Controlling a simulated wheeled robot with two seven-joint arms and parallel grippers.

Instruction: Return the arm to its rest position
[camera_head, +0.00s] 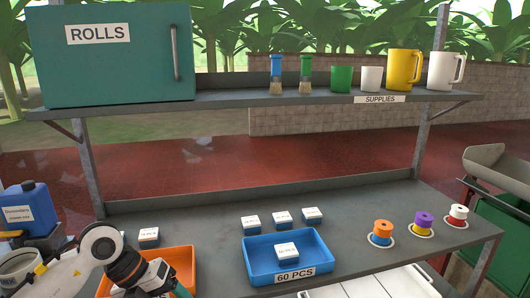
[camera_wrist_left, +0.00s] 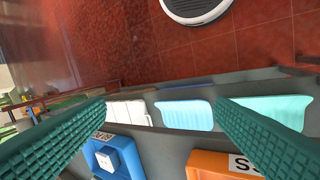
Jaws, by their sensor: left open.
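My left arm (camera_head: 95,250) comes in from the lower left of the head view, low over the left end of the workbench. Its gripper (camera_head: 168,285) is at the bottom edge, in front of the orange tray (camera_head: 180,262), and is partly cut off. In the left wrist view the two green ridged fingers of the left gripper (camera_wrist_left: 160,108) are wide apart, with nothing held between them. Beyond them are the bench edge and the red tiled floor. My right gripper is in neither view.
A blue tray (camera_head: 258,273) marked 60 PCS holds one small box (camera_head: 287,252). More boxes stand behind it, and several coloured spools stand at right. A blue jug (camera_head: 30,207) is beside my left arm. An upper shelf (camera_head: 230,102) bears a ROLLS cabinet, brushes and mugs.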

